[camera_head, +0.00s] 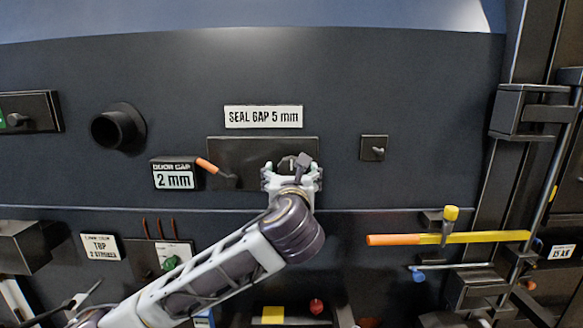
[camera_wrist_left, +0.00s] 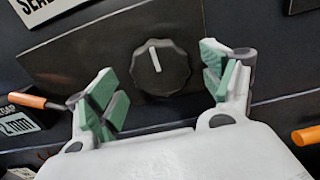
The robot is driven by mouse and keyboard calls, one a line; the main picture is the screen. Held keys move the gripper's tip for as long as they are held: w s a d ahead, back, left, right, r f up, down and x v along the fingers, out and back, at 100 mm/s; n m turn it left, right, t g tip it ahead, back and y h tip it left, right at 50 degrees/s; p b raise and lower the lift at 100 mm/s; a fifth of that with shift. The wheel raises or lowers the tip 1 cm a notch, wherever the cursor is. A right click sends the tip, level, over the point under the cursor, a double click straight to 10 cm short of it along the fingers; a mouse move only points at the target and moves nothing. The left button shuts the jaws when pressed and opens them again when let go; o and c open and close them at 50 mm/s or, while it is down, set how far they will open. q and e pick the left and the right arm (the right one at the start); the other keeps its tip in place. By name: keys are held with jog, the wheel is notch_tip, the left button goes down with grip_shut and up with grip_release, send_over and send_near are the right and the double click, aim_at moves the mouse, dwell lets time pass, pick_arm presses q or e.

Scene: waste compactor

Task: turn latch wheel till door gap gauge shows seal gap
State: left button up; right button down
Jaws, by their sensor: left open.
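The black round knob with a white pointer line (camera_wrist_left: 160,68), apparently the latch wheel, is on a dark plate (camera_head: 235,150). Its pointer stands near upright, tilted slightly left. The door gap gauge (camera_head: 174,175) reads 2 mm; part of it also shows in the left wrist view (camera_wrist_left: 17,124). The sign above the plate (camera_head: 263,117) reads "SEAL GAP 5 mm". My left gripper (camera_head: 291,174) is in front of the plate and hides most of the knob in the head view. In the left wrist view its green-padded fingers (camera_wrist_left: 163,82) are open, one on either side of the knob. My right gripper is not in view.
An orange-handled lever (camera_head: 209,166) sits between the gauge and the plate, left of my gripper. A yellow bar with an orange end (camera_head: 445,238) sticks out at the lower right. A small switch plate (camera_head: 374,148) is to the right. The panel above the sign is clear.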

aim_at(291, 171)
pick_arm(q)
jog(key=w, duration=0.2)
jog(key=shift+w+p, duration=0.3)
jog(key=shift+w, duration=0.35)
jog(key=shift+c, duration=0.4)
jog(key=c, duration=1)
